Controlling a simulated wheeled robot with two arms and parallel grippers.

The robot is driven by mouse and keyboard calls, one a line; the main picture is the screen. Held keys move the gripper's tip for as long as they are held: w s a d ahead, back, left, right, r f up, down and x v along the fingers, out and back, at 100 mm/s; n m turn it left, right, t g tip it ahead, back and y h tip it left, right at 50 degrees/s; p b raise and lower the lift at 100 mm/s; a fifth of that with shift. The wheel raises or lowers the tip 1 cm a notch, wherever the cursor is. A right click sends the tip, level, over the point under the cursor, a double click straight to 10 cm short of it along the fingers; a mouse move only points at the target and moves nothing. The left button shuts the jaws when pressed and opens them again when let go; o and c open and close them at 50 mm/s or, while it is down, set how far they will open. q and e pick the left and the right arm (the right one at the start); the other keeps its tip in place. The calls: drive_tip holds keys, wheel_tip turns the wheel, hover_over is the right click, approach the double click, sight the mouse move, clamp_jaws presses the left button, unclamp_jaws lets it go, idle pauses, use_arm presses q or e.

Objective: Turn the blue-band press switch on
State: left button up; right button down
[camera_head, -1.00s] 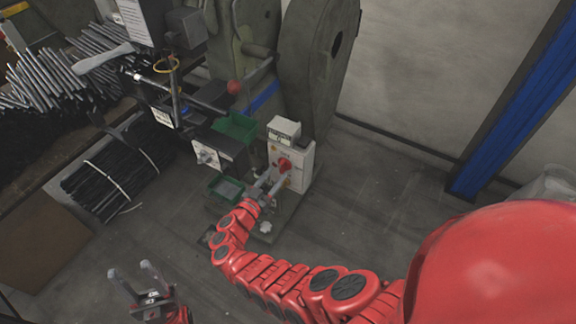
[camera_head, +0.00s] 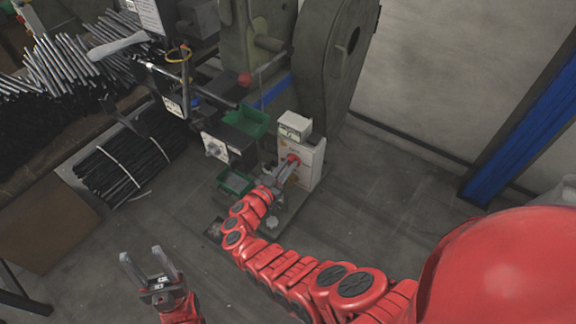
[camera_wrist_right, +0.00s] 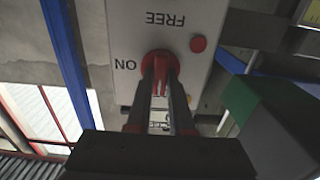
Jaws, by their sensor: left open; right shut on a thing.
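The blue-band press (camera_head: 325,75) is a grey-green machine with a blue strip (camera_head: 272,92) near its base. Its pale control box (camera_head: 314,165) carries a red rotary switch (camera_head: 293,159). My right gripper (camera_head: 288,167) is shut on this switch, its fingers partly hiding the knob. In the right wrist view, the fingers (camera_wrist_right: 160,85) sit on both sides of the red knob (camera_wrist_right: 158,60), with the labels FREE and ON upside down on the panel (camera_wrist_right: 125,25). My left gripper (camera_head: 142,256) is open and empty, low at the left, away from the press.
A second switch box (camera_head: 220,150) and green bins (camera_head: 246,122) stand left of the control box. Bundled black rods (camera_head: 122,170) lie further left. A red ball-ended lever (camera_head: 245,79) sticks out above the bins. The floor (camera_head: 385,185) to the right is clear.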

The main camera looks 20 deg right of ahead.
idle(0.3)
drive_tip(key=shift+s+d+f+m+b, duration=0.1)
drive_tip(key=shift+m+b, duration=2.9)
drive_tip(key=shift+s+f+m+b, duration=0.1)
drive_tip(key=shift+f+m+b, duration=0.05)
drive_tip(key=shift+m+b, duration=2.85)
drive_tip(key=shift+d+f+m+b, duration=0.1)
drive_tip(key=shift+m+b, duration=2.85)
drive_tip(key=shift+m, duration=0.05)
drive_tip(key=c, duration=0.8)
unclamp_jaws()
drive_tip(key=shift+r, duration=0.1)
drive_tip(key=shift+s+a, duration=0.1)
drive_tip(key=shift+a, duration=0.05)
